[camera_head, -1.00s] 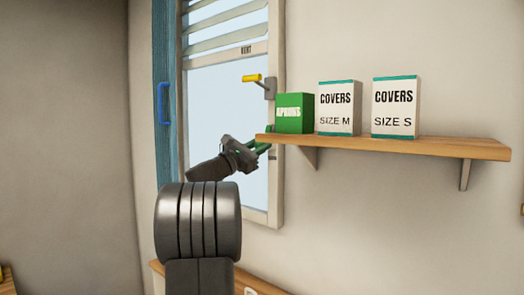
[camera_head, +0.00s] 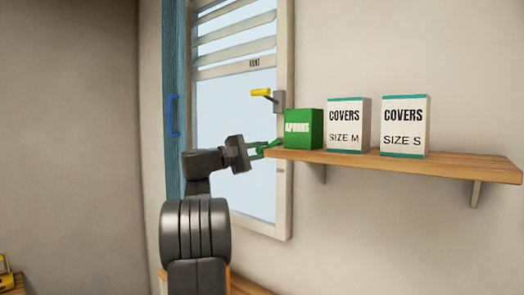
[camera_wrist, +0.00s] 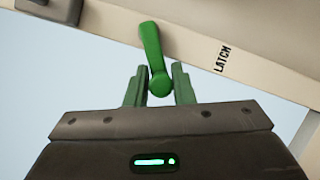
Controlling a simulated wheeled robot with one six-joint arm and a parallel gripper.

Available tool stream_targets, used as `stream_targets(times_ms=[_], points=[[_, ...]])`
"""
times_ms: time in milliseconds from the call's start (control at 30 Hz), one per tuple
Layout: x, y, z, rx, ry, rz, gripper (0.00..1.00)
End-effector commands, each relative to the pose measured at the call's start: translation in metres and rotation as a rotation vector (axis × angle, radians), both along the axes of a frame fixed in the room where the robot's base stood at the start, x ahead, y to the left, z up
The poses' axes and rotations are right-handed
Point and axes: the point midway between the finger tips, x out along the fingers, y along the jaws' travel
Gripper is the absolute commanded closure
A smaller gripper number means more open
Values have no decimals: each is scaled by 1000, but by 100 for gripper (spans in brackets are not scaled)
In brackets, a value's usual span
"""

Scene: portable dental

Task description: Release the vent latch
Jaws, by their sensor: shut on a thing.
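A green latch lever (camera_wrist: 150,45) hangs from the pale window frame beside the printed word LATCH in the wrist view. Its rounded lower end sits between the two green fingers of my gripper (camera_wrist: 159,78), which is shut on it. In the head view my gripper (camera_head: 266,149) is at the window frame, by the left end of the shelf. The latch is too small there to tell apart from the green fingers. The louvred vent (camera_head: 236,36), marked VENT, is at the top of the window. A yellow-handled crank (camera_head: 261,92) is on the frame above my gripper.
A wooden shelf (camera_head: 420,166) runs right of the window, close to my gripper. It carries a green APRONS box (camera_head: 303,130) and two white COVERS boxes, size M (camera_head: 347,126) and size S (camera_head: 405,127). A blue handle (camera_head: 172,115) is left of the window.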

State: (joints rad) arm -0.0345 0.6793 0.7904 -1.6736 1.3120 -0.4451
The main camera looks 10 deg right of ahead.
Motion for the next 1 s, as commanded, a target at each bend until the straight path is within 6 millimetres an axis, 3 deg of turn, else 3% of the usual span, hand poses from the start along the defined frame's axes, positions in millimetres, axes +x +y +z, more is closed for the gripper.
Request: stream_targets(times_ms=[600,633,700,1000], points=[[1,0,-1,31,-31,-4,100],[1,0,-1,31,-31,-4,74],[1,0,-1,30,-31,-3,60],[1,2,0,27,-33,-1,59]])
